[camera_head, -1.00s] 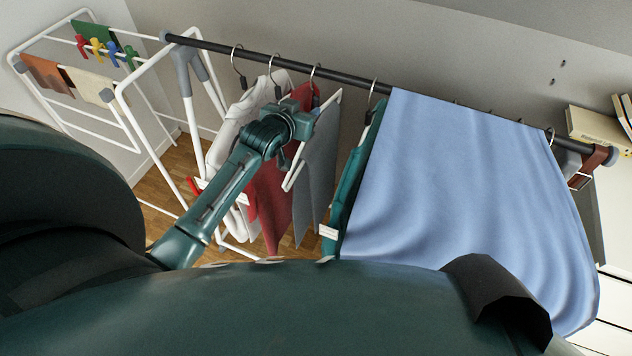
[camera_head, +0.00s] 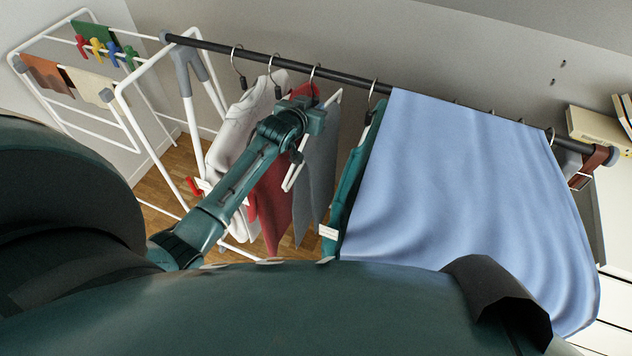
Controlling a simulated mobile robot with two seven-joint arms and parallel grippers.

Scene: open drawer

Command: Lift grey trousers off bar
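The grey trousers (camera_head: 318,170) hang folded over a white hanger whose hook (camera_head: 315,72) sits on the dark bar (camera_head: 275,64). My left gripper (camera_head: 312,108) is at the top of the trousers' hanger, just below the hook, and overlaps it in the picture. Its fingers are largely hidden by its own body, so I cannot tell whether they are open or shut. The trousers hang below and to the right of the gripper. My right gripper is not in view.
A white shirt (camera_head: 236,135) and a red garment (camera_head: 270,200) hang close on the left. A green garment (camera_head: 356,180) and a large blue cloth (camera_head: 460,190) hang on the right. A white drying rack (camera_head: 125,110) with coloured pegs stands at left.

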